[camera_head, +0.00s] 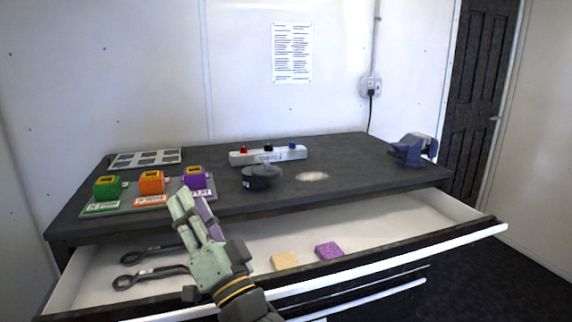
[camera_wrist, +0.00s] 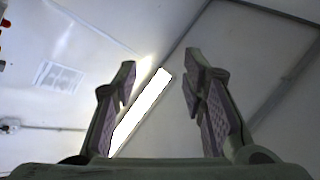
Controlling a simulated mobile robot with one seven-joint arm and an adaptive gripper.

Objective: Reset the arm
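My gripper (camera_head: 193,212) is raised over the open drawer at the left of the bench, with its fingers pointing up. In the wrist view its two fingers (camera_wrist: 160,88) stand well apart with nothing between them, so it is open and empty. Behind the fingers the wrist view shows the ceiling and a bright lamp (camera_wrist: 140,112). My gripper and wrist hide part of the drawer and the bench's front edge in the head view.
The drawer (camera_head: 400,222) is pulled out, holding dark tools (camera_head: 150,275), a beige block (camera_head: 285,261) and a purple block (camera_head: 329,250). On the bench (camera_head: 330,150) stand green (camera_head: 107,187), orange (camera_head: 151,183) and purple (camera_head: 195,178) holders, a dark round container (camera_head: 258,177) and a blue vise (camera_head: 411,150).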

